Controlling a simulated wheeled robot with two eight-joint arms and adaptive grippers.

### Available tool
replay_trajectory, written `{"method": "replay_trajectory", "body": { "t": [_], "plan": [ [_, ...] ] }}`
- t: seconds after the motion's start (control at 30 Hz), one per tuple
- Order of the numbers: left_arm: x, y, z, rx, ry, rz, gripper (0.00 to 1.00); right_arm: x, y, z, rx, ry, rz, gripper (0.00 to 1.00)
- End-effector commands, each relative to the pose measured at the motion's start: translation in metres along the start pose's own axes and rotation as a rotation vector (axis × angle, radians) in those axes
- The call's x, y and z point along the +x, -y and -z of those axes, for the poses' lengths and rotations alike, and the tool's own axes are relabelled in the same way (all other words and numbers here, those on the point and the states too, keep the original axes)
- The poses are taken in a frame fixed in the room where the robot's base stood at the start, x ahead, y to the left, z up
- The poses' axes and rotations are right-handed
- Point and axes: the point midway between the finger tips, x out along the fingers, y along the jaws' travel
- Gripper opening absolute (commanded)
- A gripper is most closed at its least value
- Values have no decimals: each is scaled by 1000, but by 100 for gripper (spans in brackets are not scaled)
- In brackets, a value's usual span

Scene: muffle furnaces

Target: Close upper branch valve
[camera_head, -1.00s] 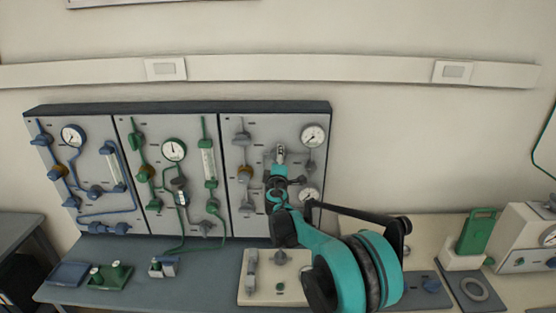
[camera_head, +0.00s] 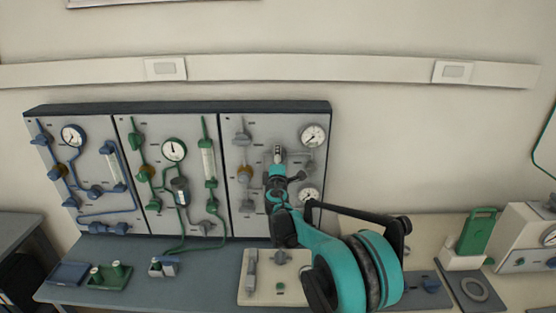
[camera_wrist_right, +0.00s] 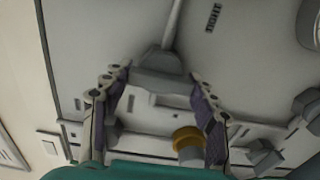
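My right arm reaches up in front of the right grey panel (camera_head: 228,215). Its gripper (camera_head: 278,158) is close to the panel's upper middle and hides what lies behind it. In the right wrist view, the gripper (camera_wrist_right: 160,84) has its fingers apart, one on each side of a grey valve handle (camera_wrist_right: 160,78). The handle is a wide grey piece with a thin pipe running up from it. The tips are close to its ends; I cannot tell if they touch. My left gripper is not in view.
The blue and green panels stand to the left. A pale board (camera_head: 262,298) lies on the bench below. A green device (camera_head: 478,232) stands at right.

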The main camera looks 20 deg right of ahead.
Motion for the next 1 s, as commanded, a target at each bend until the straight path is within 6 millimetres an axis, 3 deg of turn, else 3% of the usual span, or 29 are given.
{"method": "replay_trajectory", "body": {
  "t": [0.03, 0.07, 0.47, 1.0],
  "plan": [
    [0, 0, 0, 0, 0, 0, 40, 0, 0, 1, -1, -1, 0, 71],
    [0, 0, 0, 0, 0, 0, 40, 0, 0, 1, -1, -1, 0, 79],
    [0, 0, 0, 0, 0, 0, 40, -6, 0, 0, 0, -1, 0, 79],
    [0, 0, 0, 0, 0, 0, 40, -107, 0, 1, 0, -2, 0, 79]
  ]
}}
